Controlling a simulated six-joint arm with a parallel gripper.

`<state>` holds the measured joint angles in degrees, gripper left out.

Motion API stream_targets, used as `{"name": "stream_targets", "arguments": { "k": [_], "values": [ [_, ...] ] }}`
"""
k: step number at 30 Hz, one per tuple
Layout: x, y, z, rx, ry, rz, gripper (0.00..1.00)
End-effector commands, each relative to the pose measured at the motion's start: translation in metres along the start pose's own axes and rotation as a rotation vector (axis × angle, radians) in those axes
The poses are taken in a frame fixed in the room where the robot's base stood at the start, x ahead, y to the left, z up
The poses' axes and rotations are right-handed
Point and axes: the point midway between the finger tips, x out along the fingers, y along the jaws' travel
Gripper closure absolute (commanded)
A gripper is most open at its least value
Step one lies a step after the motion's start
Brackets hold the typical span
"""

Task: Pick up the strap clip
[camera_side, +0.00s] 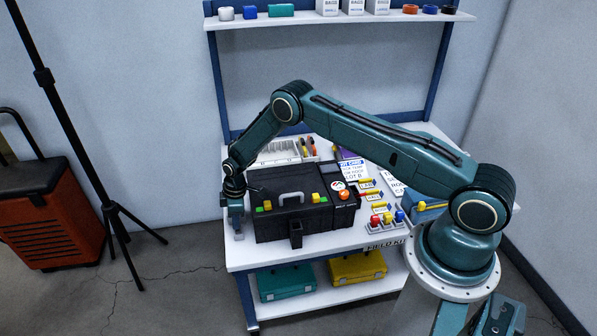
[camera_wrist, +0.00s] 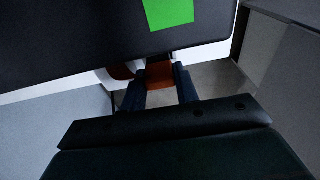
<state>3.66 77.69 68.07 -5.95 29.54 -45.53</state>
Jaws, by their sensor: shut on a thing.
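My gripper (camera_side: 237,222) points down at the left side of the black case (camera_side: 290,224), near the left edge of the white bench. In the wrist view, my gripper's two fingers (camera_wrist: 161,76) are closed on a small orange-brown piece, which I take to be the strap clip (camera_wrist: 159,74). The fingers partly hide it, and its shape is unclear. In the side view I cannot make the clip out. The black case also fills the top of the wrist view (camera_wrist: 70,40), with a green patch (camera_wrist: 168,12) on it.
The case has a grey handle (camera_side: 291,197). Right of it stand a tray with coloured knobs (camera_side: 386,222) and labelled cards (camera_side: 353,169). A clear organiser (camera_side: 277,150) is behind. Teal (camera_side: 286,282) and yellow (camera_side: 357,267) cases lie on the lower shelf.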

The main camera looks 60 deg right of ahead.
Motion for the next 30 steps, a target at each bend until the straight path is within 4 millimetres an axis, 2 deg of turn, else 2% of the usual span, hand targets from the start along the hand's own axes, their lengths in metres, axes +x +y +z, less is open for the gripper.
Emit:
{"name": "stream_targets", "arguments": {
  "k": [8, 21, 30],
  "values": [
    [-0.045, 0.001, -0.006, 0.000, 0.002, 0.002, 0.90],
    [-0.134, 0.001, -0.017, 0.000, 0.002, 0.002, 0.90],
    [-0.170, 0.000, -0.021, 0.000, 0.001, 0.000, 0.90]
  ]
}}
